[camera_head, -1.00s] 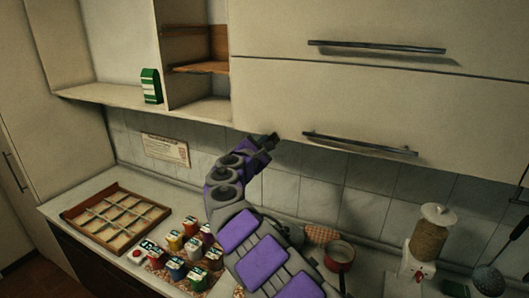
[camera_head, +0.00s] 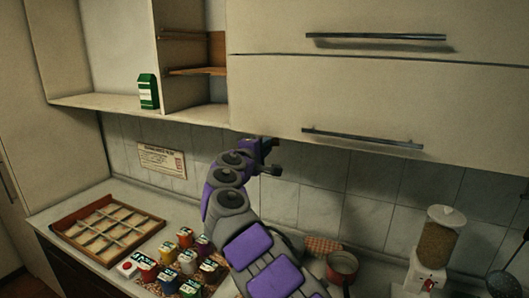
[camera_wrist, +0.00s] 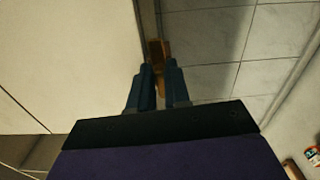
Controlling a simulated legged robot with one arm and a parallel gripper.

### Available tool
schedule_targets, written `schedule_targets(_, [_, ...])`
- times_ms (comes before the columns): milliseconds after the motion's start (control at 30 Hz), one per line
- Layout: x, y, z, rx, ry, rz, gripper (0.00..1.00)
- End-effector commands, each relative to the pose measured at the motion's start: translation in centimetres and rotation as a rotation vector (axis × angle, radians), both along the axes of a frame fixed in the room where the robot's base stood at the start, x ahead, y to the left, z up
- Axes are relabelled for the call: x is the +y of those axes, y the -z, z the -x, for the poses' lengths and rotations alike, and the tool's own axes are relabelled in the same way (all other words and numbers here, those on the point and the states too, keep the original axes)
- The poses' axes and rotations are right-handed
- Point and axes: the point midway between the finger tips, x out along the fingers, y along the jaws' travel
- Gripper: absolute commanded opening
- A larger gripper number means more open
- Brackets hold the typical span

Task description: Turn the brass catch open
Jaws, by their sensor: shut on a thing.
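The brass catch (camera_wrist: 159,50) shows in the wrist view as a small brown-gold piece at the cabinet's edge, beside the tiled wall. My gripper (camera_wrist: 159,67) has its two dark fingertips closed on it, one on each side, with a narrow gap between them. The fingers hide part of the catch, and how far it is turned is hard to tell. In the head view my gripper (camera_head: 270,157) is at the lower edge of the upper cabinet (camera_head: 370,100), near its left corner. The catch cannot be made out there.
A green carton (camera_head: 148,92) stands on the open shelf. The tiled wall is close behind my gripper.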

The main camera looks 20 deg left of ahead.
Motion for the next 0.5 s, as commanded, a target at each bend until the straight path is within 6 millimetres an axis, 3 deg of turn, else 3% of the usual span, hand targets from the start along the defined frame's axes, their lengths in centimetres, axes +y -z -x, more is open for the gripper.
schedule_targets(33, [0.26, 0.89, 0.0, 0.01, -0.003, -0.017, 0.0])
schedule_targets(500, [0.19, 0.95, -0.06, 0.008, 0.0, -0.085, 0.0])
